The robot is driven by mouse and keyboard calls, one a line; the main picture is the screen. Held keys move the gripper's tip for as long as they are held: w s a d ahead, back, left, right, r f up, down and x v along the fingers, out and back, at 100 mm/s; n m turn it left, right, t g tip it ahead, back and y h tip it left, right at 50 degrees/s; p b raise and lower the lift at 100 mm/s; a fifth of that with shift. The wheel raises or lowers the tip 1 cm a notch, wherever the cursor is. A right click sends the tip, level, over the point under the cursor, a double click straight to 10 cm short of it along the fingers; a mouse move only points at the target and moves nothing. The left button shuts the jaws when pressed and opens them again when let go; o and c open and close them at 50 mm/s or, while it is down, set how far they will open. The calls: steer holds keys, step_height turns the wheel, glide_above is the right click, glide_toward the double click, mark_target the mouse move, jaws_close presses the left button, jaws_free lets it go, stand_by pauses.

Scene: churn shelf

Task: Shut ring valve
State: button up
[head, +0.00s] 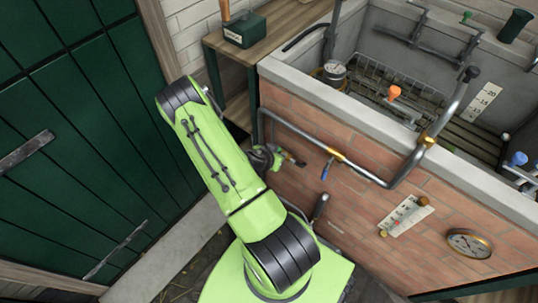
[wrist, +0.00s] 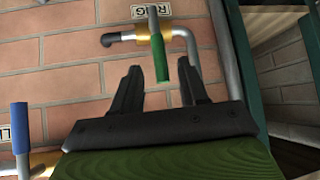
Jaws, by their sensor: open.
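The ring valve shows in the wrist view as a brass body (wrist: 143,33) on a short grey pipe, beside a plate reading RING (wrist: 151,13). Its lever has a green grip (wrist: 160,60) and stands across the pipe. My gripper (wrist: 159,67) is open, with one black finger on each side of the green grip. I see gaps between the grip and both fingers; how deep the grip sits between them is hard to tell. In the head view my gripper (head: 284,157) is close to the brick wall and largely hides this valve.
A blue-handled valve (head: 325,171) sits on the neighbouring pipe; its blue handle (wrist: 20,130) shows left in the wrist view. The brick tank (head: 380,150) has a bent grey pipe (head: 408,165) and a gauge (head: 469,242). A wooden shelf (head: 215,42) and green door (head: 70,130) stand left.

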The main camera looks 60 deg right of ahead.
steer(key=p+v, duration=0.5)
steer(key=v, duration=0.5)
steer(key=shift+p, duration=0.4)
